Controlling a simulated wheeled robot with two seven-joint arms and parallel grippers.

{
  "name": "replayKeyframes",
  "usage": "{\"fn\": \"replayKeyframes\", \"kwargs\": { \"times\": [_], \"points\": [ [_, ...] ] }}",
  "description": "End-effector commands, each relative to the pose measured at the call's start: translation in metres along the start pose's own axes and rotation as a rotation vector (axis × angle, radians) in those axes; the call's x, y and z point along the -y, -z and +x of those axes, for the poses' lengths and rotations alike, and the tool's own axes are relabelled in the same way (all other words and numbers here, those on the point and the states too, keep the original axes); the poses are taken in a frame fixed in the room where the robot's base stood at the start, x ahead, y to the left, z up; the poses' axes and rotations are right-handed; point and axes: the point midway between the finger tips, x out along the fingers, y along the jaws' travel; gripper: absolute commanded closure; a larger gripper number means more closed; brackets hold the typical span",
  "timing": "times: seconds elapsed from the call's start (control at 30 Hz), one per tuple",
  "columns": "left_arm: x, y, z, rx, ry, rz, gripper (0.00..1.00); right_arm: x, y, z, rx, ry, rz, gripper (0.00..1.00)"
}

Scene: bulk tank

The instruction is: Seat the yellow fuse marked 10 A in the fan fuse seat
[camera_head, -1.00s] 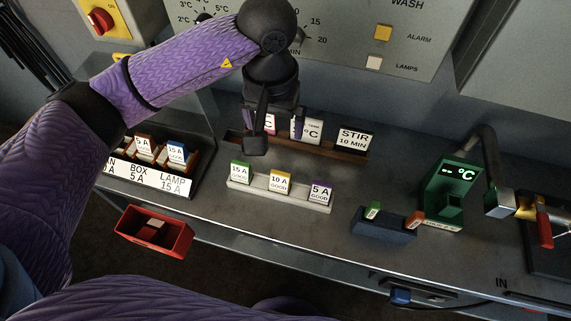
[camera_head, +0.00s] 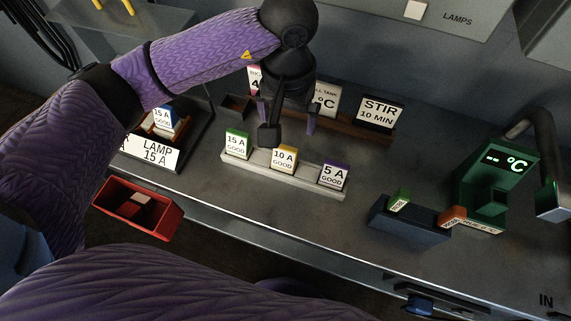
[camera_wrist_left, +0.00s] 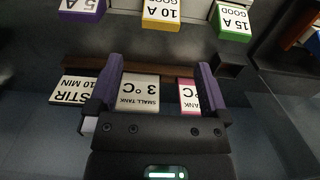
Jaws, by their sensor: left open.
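The yellow fuse marked 10 A GOOD (camera_head: 285,158) stands upright in the middle of a pale rack (camera_head: 262,169), and it also shows at the top of the left wrist view (camera_wrist_left: 163,12). A green 15 A fuse (camera_head: 237,144) stands left of it, a purple 5 A fuse (camera_head: 333,175) right of it. My left gripper (camera_head: 290,132) is open and empty, above and just behind the yellow fuse. The fuse box (camera_head: 150,153) at left shows its LAMP 15 A label and a blue fuse (camera_head: 165,118); my left arm hides the fan seat. My right gripper is out of view.
Behind the rack, a brown holder (camera_head: 365,133) bears signs, including STIR 10 MIN (camera_head: 379,112). A red bin (camera_head: 120,205) is at the front left. A dark block (camera_head: 405,220) and a green °C reader (camera_head: 495,180) are at right. The bench front is mostly clear.

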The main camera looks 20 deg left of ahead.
Motion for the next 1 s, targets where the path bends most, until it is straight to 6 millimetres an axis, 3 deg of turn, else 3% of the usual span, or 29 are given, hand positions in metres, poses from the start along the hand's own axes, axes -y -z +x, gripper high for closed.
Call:
{"fn": "replayKeyframes", "kwargs": {
  "times": [0.4, 0.7, 1.0],
  "points": [
    [0.0, -0.005, 0.086, 0.003, 0.0, 0.0, 0.0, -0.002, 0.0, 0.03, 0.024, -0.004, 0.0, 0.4],
    [0.0, -0.005, 0.092, -0.002, 0.0, 0.001, 0.0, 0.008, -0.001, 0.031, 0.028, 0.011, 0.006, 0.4],
    [0.0, -0.005, 0.091, -0.002, 0.0, 0.001, 0.64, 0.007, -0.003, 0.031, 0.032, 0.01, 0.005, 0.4]
  ]
}}
